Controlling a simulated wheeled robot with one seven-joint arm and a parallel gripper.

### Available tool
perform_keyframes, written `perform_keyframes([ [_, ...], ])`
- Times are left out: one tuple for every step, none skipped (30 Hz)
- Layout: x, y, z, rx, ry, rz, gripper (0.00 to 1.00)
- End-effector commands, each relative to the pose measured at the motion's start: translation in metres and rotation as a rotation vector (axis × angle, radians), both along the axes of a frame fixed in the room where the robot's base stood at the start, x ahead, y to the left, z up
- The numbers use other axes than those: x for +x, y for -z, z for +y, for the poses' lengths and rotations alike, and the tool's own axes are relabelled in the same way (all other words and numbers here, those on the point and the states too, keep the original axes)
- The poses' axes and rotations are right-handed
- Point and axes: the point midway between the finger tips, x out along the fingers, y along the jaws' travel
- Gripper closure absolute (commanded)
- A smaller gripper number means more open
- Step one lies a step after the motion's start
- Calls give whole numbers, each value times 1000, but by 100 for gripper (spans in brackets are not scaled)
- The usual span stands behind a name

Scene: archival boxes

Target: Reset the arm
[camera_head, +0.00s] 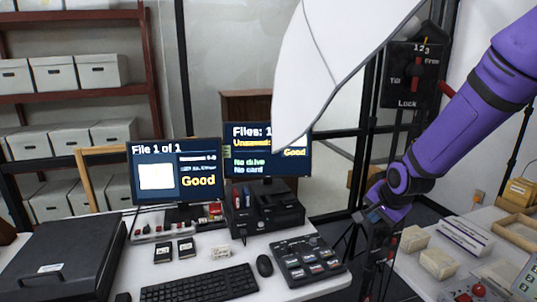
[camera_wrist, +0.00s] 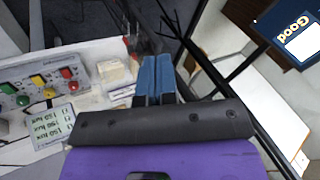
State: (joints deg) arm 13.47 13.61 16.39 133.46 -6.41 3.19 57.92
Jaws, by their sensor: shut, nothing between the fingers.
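My purple arm (camera_head: 455,115) reaches in from the upper right of the head view and bends downward at the gap between the two tables. The wrist end is dark there, and its fingertips are hard to make out. In the wrist view my gripper (camera_wrist: 156,66) shows two blue fingers pressed together, shut and empty. The fingers point over the floor gap beside the table with the button panel, touching nothing that I can see.
A white desk (camera_head: 205,262) holds a keyboard (camera_head: 200,286), mouse (camera_head: 264,265), black button panel (camera_head: 308,260) and two monitors (camera_head: 175,172). The right table has pale blocks (camera_head: 438,262). A white umbrella-like panel (camera_head: 335,60) hangs above. A dark stand with a switch box (camera_head: 408,75) rises behind my arm.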

Motion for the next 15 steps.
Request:
perform_keyframes([
  [-9,-17,-1,-36,-30,-6,100],
  [-14,-25,-2,-57,-49,-5,100],
  [-22,-35,-4,-85,-73,-4,100],
  [-28,-43,-4,-105,-92,-3,100],
  [-34,-51,-5,-124,-111,-2,100],
  [-42,-61,-7,-149,-134,1,100],
  [-48,-68,-8,-167,-151,3,100],
  [-55,-75,-8,-184,-168,4,100],
  [-64,-84,-9,-206,-193,6,100],
  [-71,-91,-10,-222,-210,8,100],
  [-78,-98,-11,-238,-227,10,100],
  [-87,-106,-11,-259,-251,12,100],
  [-95,-112,-11,-274,-270,14,100],
  [-102,-118,-12,-289,-288,17,100],
  [-112,-126,-13,-306,-311,19,100],
])
